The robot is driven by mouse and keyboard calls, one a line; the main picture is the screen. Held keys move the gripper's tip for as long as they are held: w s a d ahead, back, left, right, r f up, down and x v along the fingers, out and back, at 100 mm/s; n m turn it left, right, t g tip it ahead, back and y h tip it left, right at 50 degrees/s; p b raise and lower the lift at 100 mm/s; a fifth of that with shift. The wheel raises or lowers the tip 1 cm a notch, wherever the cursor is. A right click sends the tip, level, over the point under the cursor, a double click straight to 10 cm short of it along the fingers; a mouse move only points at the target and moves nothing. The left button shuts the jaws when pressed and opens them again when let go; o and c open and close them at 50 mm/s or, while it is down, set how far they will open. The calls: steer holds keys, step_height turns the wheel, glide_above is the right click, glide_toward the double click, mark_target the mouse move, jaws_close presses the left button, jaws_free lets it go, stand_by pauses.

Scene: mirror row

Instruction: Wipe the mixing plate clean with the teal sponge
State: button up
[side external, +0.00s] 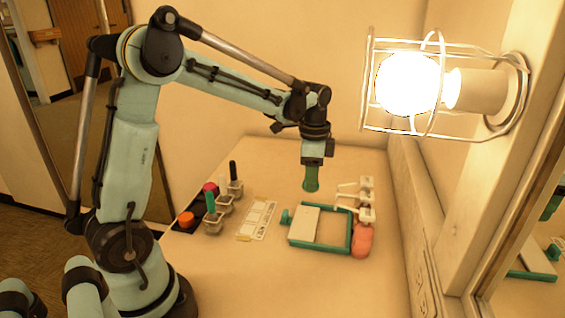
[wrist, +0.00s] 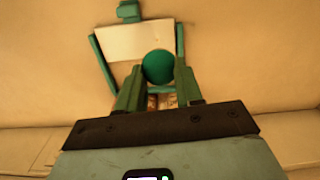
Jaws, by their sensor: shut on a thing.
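My gripper (side external: 311,163) points down above the table, a little behind the teal frame, and is shut on a teal piece with a round end (wrist: 158,67). By its colour it is the teal sponge; it also shows in the side view (side external: 311,180), clear of the table. A white panel (side external: 304,221) lies in the left part of a teal frame and looks like the mixing plate. It also shows in the wrist view (wrist: 135,40). I cannot make out any marks on it.
Small cups (side external: 213,224) with green and black upright handles stand at the left, near an orange pot (side external: 186,218). A white card (side external: 257,219) lies between. A pink piece (side external: 362,240) and white holders (side external: 367,198) are at the right. A caged lamp (side external: 408,84) glows above.

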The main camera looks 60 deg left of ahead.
glide_above(306, 211)
steer(key=shift+w+d+f, duration=0.1)
steer(key=shift+f, duration=0.85)
steer(key=shift+w+d+f, duration=0.1)
steer(key=shift+w+f, duration=0.05)
steer(key=shift+f, duration=0.85)
steer(key=shift+w+d+f, duration=0.1)
steer(key=shift+f, duration=0.85)
steer(key=shift+f, duration=0.55)
steer(key=shift+s+d, duration=3.05)
steer(key=shift+w+a, duration=1)
steer(key=shift+a, duration=0.25)
steer(key=shift+w+a, duration=1)
steer(key=shift+a, duration=0.2)
steer(key=shift+w+a, duration=0.1)
steer(key=shift+w+a+f, duration=0.1)
steer(key=shift+w+a, duration=0.6)
steer(key=shift+a, duration=0.15)
steer(key=shift+s+d, duration=2)
steer(key=shift+d, duration=0.1)
steer(key=shift+s+d, duration=0.9)
steer(key=shift+s, duration=0.05)
